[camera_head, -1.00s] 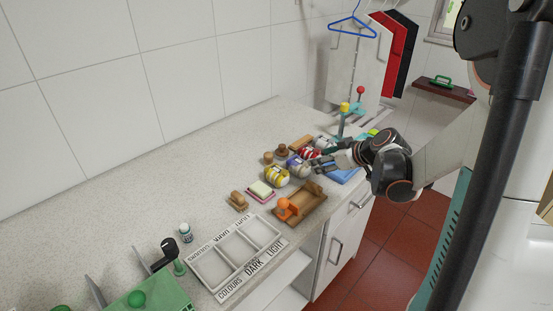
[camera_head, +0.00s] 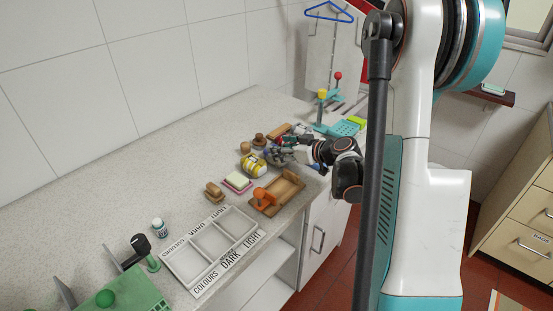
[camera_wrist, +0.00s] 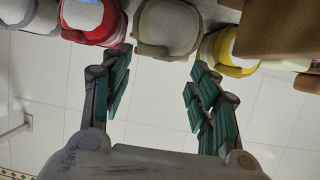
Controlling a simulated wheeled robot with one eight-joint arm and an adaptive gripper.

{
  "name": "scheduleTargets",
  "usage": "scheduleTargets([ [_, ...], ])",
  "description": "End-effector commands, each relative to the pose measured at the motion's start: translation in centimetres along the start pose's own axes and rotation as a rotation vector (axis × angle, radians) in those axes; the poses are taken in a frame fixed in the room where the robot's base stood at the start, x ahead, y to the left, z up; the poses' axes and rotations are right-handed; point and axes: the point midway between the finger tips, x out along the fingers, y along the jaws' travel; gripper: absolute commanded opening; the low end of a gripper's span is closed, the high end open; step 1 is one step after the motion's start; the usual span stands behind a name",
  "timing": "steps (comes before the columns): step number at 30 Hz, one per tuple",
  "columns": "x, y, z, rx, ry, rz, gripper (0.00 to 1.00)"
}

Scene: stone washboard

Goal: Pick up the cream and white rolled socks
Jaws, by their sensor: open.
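A cream and white rolled sock bundle (camera_wrist: 168,28) is at the top middle of the wrist view, between a red and white bundle (camera_wrist: 93,20) and a yellow and white one (camera_wrist: 228,52). My gripper (camera_wrist: 163,62) is open and empty, with its two fingers spread either side of the cream bundle's near edge. I cannot tell whether they touch it. In the head view, my gripper (camera_head: 284,154) is at the row of socks, just behind the yellow bundle (camera_head: 254,164), and mostly hides the cream one.
A wooden tray (camera_head: 290,204) with an orange-knobbed item, a soap dish (camera_head: 238,182) and a brush (camera_head: 214,192) lie nearer on the counter. A divided sorting tray (camera_head: 190,262) sits at the front. A teal stand (camera_head: 330,128) is beyond the gripper. The counter along the wall is clear.

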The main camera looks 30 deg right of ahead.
Motion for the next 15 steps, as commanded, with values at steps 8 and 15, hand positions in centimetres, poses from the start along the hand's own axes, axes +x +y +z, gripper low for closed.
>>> scheduleTargets([
  [8, 2.5, 0.2, 1.1, -0.001, -0.001, 0.000, 0.55],
  [15, 5.2, 0.3, 1.2, -0.001, 0.000, 0.000, 0.55],
])
